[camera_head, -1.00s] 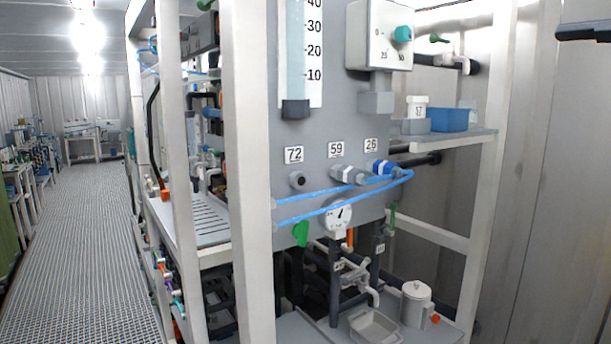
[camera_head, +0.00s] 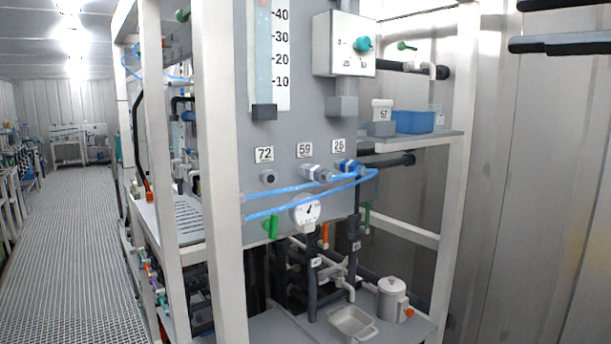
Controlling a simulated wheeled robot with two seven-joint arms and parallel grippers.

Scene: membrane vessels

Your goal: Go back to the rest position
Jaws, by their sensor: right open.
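My right gripper (camera_head: 562,25) shows at the top right edge of the head view, with two dark fingers spread apart and nothing between them. It is in front of the corrugated metal wall, to the right of the rack and clear of it. My left gripper is not in view. The rack (camera_head: 222,190) has a grey panel with ports labelled 72, 59 and 26 (camera_head: 338,146). Blue tubes (camera_head: 300,198) run across the panel from the blue fitting. A round gauge (camera_head: 307,212) and a green valve handle (camera_head: 271,227) are below them.
A shelf (camera_head: 445,137) on the rack's right holds a blue bin (camera_head: 413,121) and a white-capped container. A grated walkway (camera_head: 75,240) is free on the left.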

